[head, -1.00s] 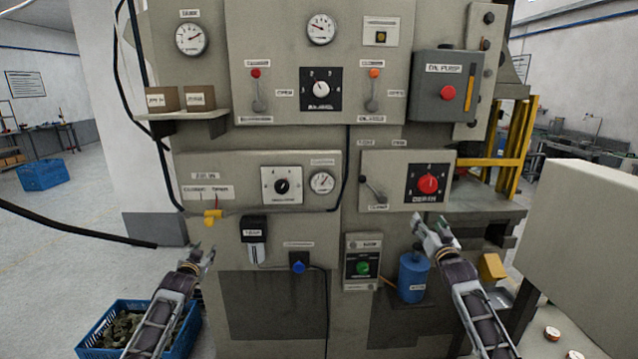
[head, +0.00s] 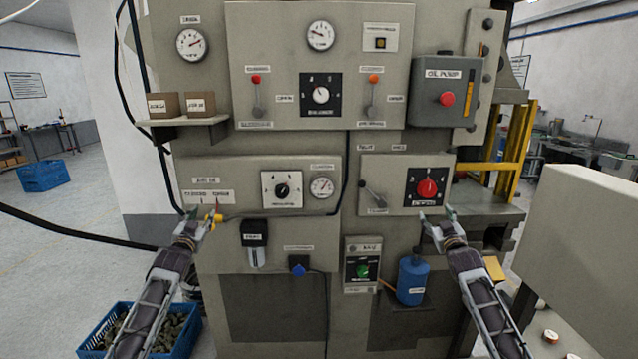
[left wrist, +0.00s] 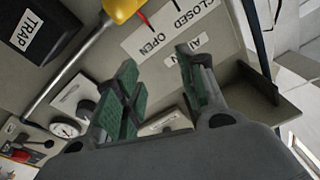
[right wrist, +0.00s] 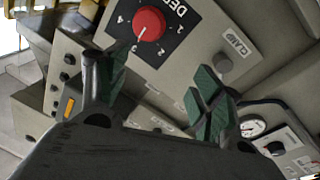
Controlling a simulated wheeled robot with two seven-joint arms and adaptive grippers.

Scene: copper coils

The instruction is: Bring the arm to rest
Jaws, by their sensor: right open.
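My left gripper (head: 205,212) is at the left of the grey machine front, beside the yellow valve handle (head: 214,218). Its green-padded fingers are apart and empty in the left wrist view (left wrist: 158,62). The yellow handle shows at the top of that view, by the open and closed label. My right gripper (head: 437,215) is just below the red depth knob (head: 427,187). Its fingers are spread and empty in the right wrist view (right wrist: 150,75). The red knob shows beyond them, apart from the fingers.
Dials, switches and levers cover the machine panel (head: 330,260). A blue canister (head: 412,280) is below and left of my right gripper. A blue crate (head: 92,345) with dark coils stands at lower left. A pale box-like surface (head: 585,240) is at right.

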